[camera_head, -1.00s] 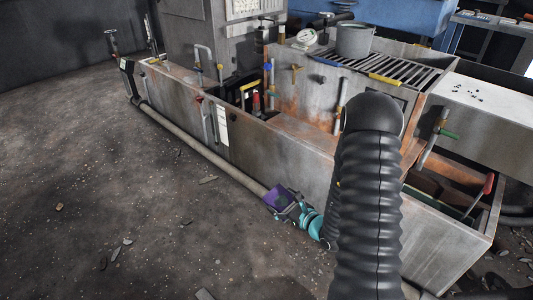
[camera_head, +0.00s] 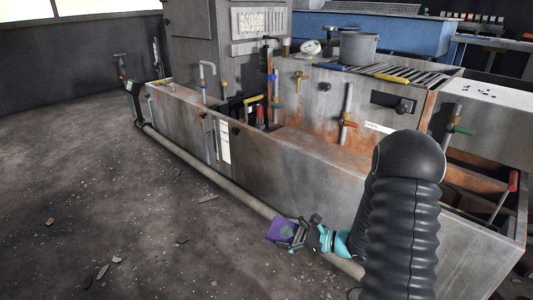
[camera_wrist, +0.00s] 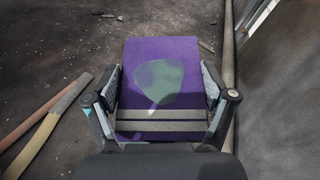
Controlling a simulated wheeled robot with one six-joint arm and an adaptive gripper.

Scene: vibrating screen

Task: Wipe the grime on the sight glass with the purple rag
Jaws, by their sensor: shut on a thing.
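My gripper (camera_head: 292,234) is shut on the purple rag (camera_head: 281,230), low beside the front wall of the machine's long metal trough. In the wrist view the rag (camera_wrist: 160,58) is a flat purple piece with a grey-green patch, held between the two fingers of my gripper (camera_wrist: 160,98). A dark rectangular window (camera_head: 393,103) on the rusty metal housing may be the sight glass. It is well above and to the right of my gripper, apart from it. I cannot make out grime on it.
A long pipe (camera_head: 190,168) runs along the floor beside the trough (camera_head: 260,160). Valves with red (camera_head: 349,124) and green (camera_head: 463,130) handles stick out near the housing. A grey pot (camera_head: 359,48) stands on top by the grate. The floor at left is open.

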